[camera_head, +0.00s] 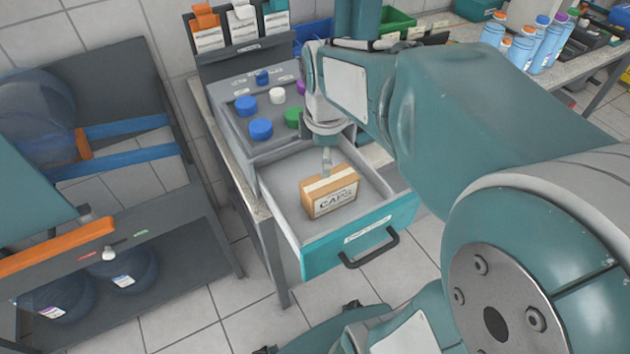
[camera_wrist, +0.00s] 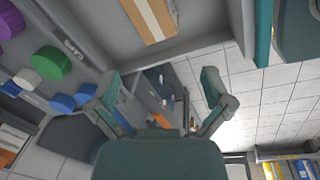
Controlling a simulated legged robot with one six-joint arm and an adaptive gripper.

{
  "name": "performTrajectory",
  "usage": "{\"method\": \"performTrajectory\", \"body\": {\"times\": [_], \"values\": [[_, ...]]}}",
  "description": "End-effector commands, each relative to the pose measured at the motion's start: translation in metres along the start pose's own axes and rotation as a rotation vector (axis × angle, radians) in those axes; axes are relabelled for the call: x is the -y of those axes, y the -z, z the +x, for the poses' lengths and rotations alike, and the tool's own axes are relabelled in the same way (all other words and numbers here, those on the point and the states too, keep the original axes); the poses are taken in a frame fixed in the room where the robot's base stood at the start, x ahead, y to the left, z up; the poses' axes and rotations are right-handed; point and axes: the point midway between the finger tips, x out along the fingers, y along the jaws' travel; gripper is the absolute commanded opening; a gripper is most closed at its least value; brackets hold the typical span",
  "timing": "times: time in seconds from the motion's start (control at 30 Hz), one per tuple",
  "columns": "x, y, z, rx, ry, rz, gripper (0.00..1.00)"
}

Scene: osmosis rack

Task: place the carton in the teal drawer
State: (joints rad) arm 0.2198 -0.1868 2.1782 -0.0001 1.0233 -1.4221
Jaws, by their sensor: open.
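The brown carton (camera_head: 330,192), with a white label reading CAPS, sits inside the open teal drawer (camera_head: 370,236). The drawer is pulled out from a grey cabinet, and its front has a dark handle. My gripper (camera_head: 326,160) is above and just behind the carton in the head view; its fingers are hard to make out there. In the wrist view my gripper (camera_wrist: 160,92) is open, with its two fingers spread wide and nothing between them. The carton (camera_wrist: 152,18) shows at the top of the wrist view, apart from the fingers.
Blue, white, green and purple caps sit in the panel (camera_head: 237,132) above the drawer. A dark shelf rack (camera_head: 190,215) with large bottles stands at left. Blue bottles (camera_head: 520,50) stand on a bench at back right. Tiled floor (camera_head: 215,310) is clear in front.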

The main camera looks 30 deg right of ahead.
Motion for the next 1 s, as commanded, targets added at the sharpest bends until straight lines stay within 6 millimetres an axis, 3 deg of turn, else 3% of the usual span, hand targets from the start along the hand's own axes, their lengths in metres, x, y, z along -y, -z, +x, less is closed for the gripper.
{"method": "performTrajectory", "body": {"times": [0.3, 0.6, 1.0], "values": [[0.061, 0.024, -0.036, -0.12, -0.16, 0.607, 1.0], [0.107, 0.033, -0.048, -0.304, -0.203, 1.102, 1.0], [0.113, 0.034, -0.048, -0.339, -0.197, 1.197, 1.0]]}}
